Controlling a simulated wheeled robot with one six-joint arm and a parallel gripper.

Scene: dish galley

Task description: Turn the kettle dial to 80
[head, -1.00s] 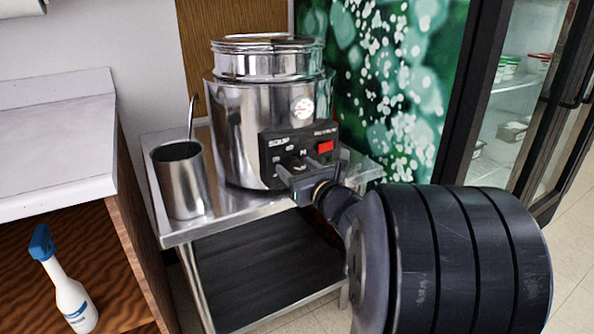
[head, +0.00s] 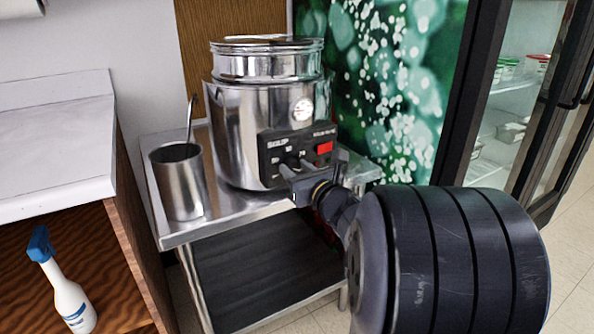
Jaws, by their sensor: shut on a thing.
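The kettle (head: 235,115) is a large shiny metal pot standing on a steel side table. A black control panel (head: 270,143) is on its front, with white markings and a red switch (head: 324,147). The dial (head: 292,160) is a dark knob low on the panel, mostly hidden by my gripper. My gripper (head: 294,172) is at the lower part of the panel, its jaws shut on the dial. The dial's pointer and the numbers around it are too small and covered to read.
A metal canister (head: 180,185) with a handle standing in it is left of the kettle on the steel table (head: 228,215). A white counter (head: 55,150) and a spray bottle (head: 67,295) are further left. A glass-door fridge (head: 500,110) stands at the right.

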